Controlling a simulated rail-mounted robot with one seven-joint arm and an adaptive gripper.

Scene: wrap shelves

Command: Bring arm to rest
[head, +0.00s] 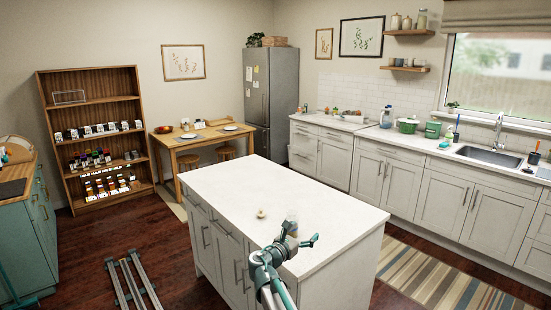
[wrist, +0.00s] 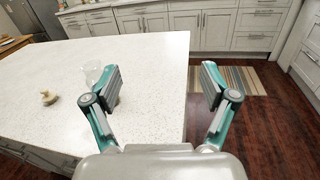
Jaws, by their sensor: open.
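My gripper (head: 300,241) is over the near right part of the white island counter (head: 240,193) in the head view. In the wrist view its two fingers stand wide apart, and my gripper (wrist: 161,85) is open with nothing between the fingers. A clear glass vessel (wrist: 93,73) stands on the counter just left of the left finger, which partly hides it. A small pale wooden object (wrist: 48,97) sits on the counter further left; it also shows in the head view (head: 261,213).
The island's edge and dark wood floor (wrist: 240,140) lie beside my gripper. A striped rug (head: 435,282) lies between the island and the sink counter (head: 470,150). A wooden shelf (head: 91,100) with several small items and a dining table (head: 205,137) stand at the back left.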

